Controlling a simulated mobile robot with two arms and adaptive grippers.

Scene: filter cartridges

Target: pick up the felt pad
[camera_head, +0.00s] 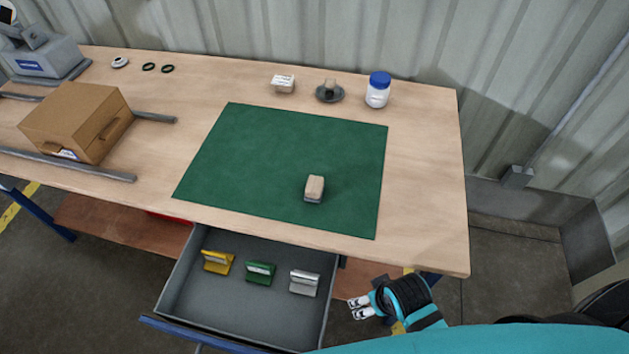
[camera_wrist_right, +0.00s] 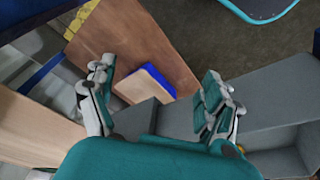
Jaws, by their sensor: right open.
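A small block with a tan top and grey underside (camera_head: 314,188), which looks like the felt pad, rests on the green mat (camera_head: 240,150), towards its front right. Nothing touches it. My right gripper (camera_head: 361,306) is open and empty in front of the table, below the tabletop and right of the open drawer (camera_head: 230,300). It is well apart from the block. In the right wrist view its two fingers (camera_wrist_right: 158,92) are spread with nothing between them, and the block cannot be made out. My left gripper is not in view.
The drawer holds yellow (camera_head: 217,261), green (camera_head: 260,272) and grey (camera_head: 304,282) pieces. A brown box (camera_head: 75,120) stands on the left. A white tub (camera_head: 284,83), grey dish (camera_head: 329,94) and blue-lidded jar (camera_head: 377,91) stand behind the mat. The mat is otherwise clear.

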